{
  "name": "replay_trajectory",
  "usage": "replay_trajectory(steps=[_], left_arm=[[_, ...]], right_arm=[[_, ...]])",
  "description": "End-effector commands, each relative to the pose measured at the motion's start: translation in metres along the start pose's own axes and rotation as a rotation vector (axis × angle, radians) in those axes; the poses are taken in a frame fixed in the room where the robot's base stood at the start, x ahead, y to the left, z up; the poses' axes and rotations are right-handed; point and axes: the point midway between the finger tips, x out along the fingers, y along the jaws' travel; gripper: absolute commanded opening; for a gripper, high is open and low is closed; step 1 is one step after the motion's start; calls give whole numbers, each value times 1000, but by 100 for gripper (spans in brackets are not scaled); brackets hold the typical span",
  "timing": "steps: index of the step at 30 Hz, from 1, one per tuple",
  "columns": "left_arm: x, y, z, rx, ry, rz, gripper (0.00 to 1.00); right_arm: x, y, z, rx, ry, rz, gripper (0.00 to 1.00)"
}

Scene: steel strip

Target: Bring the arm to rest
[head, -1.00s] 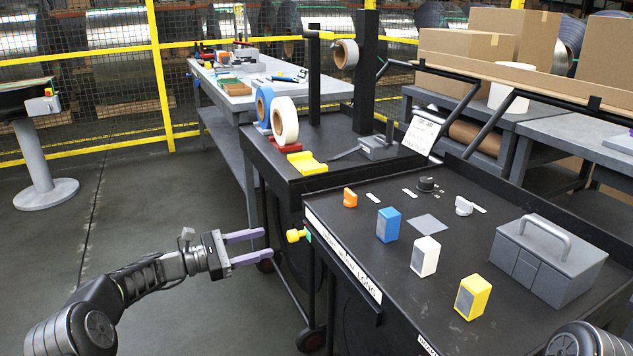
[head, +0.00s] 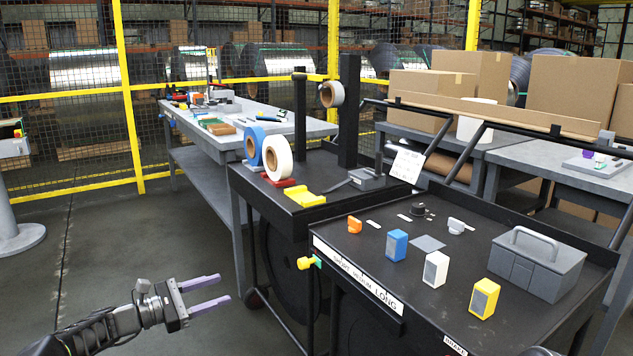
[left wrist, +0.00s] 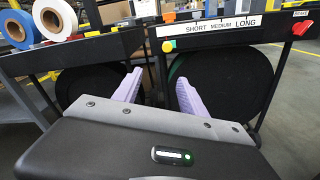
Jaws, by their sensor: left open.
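My left gripper (head: 222,291) reaches in from the lower left in the head view. Its two lilac fingers are apart with nothing between them, in free air left of the black carts. In the left wrist view the open fingers (left wrist: 153,92) point toward the dark round shapes under the carts. The black control cart (head: 370,257) stands to the right of the gripper, with a yellow knob (head: 304,263) on its near left corner. The gripper is apart from the cart. My right gripper is not in view.
Orange (head: 354,225), blue (head: 396,245), white (head: 436,268) and yellow (head: 484,298) blocks and a grey toolbox (head: 537,262) stand on the cart. Blue (head: 254,146) and white (head: 277,157) tape rolls stand behind.

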Motion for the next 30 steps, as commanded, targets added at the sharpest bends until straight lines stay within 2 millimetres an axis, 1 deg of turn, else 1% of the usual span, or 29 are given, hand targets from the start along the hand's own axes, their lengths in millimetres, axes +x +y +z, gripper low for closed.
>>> replay_trajectory(steps=[2, 4, 8, 10, 14, 15, 17, 18, 20, 21, 23, 24, 26, 27, 29, 30], left_arm=[[1, 2, -12, 34, 48, 10, 49], [2, -1, -26, 56, 95, 12, 49], [2, -10, -54, 92, 184, 4, 49], [1, -19, -73, 113, 242, -8, 49], [-2, -44, -114, 157, 363, -52, 49], [-4, -55, -128, 174, 404, -72, 49], [-7, -74, -150, 204, 470, -112, 49], [-9, -90, -166, 229, 517, -145, 49], [-14, -119, -191, 277, 592, -211, 49], [-19, -144, -208, 319, 644, -269, 49], [-28, -185, -233, 400, 721, -374, 49], [-35, -215, -247, 465, 763, -454, 49], [-46, -261, -263, 580, 809, -582, 49], [-55, -293, -270, 667, 825, -672, 49], [-66, -340, -274, 809, 821, -806, 49], [-73, -370, -272, 905, 800, -887, 49]], right_arm=[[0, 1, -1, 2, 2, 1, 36], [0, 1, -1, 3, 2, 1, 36], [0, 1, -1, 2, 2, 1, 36], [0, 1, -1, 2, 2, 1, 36], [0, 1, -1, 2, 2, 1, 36], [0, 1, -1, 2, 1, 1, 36], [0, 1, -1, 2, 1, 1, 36], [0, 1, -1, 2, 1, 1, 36], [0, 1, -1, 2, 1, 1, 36], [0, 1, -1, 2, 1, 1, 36], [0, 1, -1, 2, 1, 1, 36], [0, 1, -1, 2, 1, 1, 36], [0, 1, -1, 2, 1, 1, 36], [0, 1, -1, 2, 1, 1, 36], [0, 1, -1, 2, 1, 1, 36], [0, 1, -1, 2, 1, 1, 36]])
